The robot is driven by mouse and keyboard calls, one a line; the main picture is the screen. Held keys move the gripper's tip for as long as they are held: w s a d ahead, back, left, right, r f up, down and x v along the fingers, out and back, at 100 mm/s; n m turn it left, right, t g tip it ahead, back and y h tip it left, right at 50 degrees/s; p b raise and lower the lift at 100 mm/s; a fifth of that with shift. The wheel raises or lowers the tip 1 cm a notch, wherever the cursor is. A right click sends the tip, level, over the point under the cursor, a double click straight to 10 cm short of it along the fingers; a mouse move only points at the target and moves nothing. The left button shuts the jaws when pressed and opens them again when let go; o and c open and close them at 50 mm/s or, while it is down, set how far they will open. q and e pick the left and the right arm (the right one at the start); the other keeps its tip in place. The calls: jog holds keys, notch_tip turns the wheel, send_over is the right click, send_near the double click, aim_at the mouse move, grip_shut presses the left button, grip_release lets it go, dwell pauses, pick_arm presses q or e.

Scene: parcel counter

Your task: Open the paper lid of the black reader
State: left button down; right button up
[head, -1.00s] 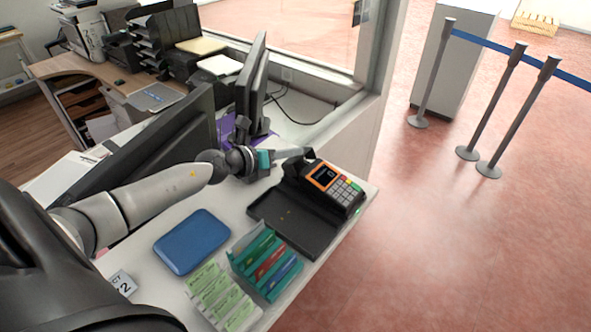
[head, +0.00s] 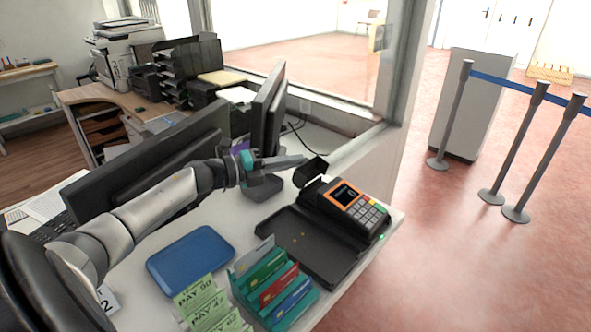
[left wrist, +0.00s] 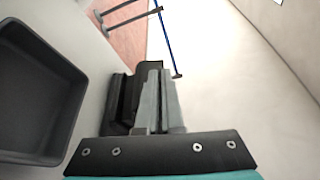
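The black reader (head: 372,212) stands at the right end of the counter, with an orange-framed screen and a keypad. Its paper lid (head: 311,172) stands raised at the reader's back left end. My left gripper (head: 303,160) is just left of the raised lid, its fingers together and nothing seen between them. A small gap seems to lie between fingertips and lid, but contact is hard to judge. In the left wrist view the fingers (left wrist: 160,102) point towards a dark shape, probably the reader (left wrist: 122,98), which they partly cover. My right gripper is out of view.
A black tray (head: 330,262) lies in front of the reader. A dark grey bin (head: 262,190) sits below my left gripper. A blue tray (head: 190,260), a teal card rack (head: 310,300) and green pay cards (head: 200,300) are nearer. Monitors (head: 150,165) stand behind my left arm.

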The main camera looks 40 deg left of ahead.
pick_arm(q)
jog(key=shift+a+f+n+b, duration=0.3)
jog(key=shift+a+n+b, duration=0.1)
jog(key=shift+n, duration=0.2)
jog(key=shift+h, duration=0.3)
jog(key=c, duration=1)
grip_release()
jog(key=shift+c, duration=0.2)
jog(key=f+p+v, duration=0.1)
jog(key=v, duration=1.1)
jog(key=shift+r, duration=0.3)
jog(key=shift+d, duration=0.1)
jog(key=shift+r+p, duration=0.1)
jog(key=shift+p, duration=0.2)
